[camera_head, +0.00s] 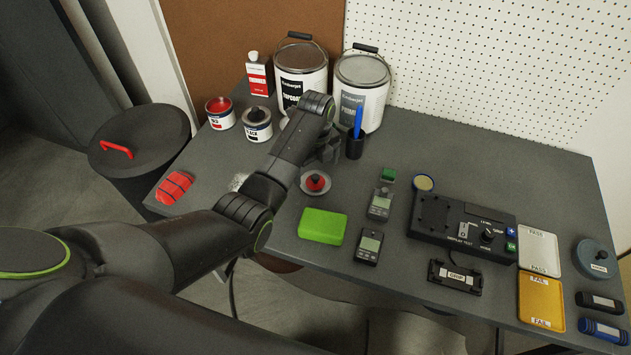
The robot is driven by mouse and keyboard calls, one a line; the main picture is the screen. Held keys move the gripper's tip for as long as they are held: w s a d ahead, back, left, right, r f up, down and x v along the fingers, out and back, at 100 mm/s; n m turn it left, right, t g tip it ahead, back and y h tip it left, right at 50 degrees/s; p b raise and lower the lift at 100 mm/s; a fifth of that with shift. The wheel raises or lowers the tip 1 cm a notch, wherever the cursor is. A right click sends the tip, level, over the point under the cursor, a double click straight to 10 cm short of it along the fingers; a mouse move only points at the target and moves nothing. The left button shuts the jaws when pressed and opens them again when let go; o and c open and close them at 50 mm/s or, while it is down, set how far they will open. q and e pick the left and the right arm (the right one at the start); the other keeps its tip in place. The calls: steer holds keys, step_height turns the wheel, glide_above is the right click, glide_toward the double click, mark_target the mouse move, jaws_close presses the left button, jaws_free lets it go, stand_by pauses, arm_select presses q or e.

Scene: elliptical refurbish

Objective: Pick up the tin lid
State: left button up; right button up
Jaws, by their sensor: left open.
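What looks like the tin lid (316,187) is a round grey disc with a red raised middle and a small dark knob. It lies flat on the dark grey table, left of the middle. My left gripper (326,158) is open, with its arm reaching across from the left. It is just beyond and above the lid, and I see nothing between its fingers. The arm hides part of the gripper. An open tin with red paint (219,115) and a tin with a black top (257,127) stand at the back left. My right gripper is not in view.
A black cup with a blue tool (355,147) stands close right of my gripper. Two large paint cans (365,105) stand behind. A green block (322,226) and handheld meters (369,247) lie nearer. A red-wrapped bundle (174,186) is at the left edge.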

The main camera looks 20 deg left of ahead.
mark_target(316, 177)
arm_select(q)
steer(key=f, duration=0.4)
steer(key=shift+s+f, duration=0.1)
steer(key=shift+s, duration=0.1)
steer(key=shift+c, duration=0.4)
steer(key=c, duration=0.9)
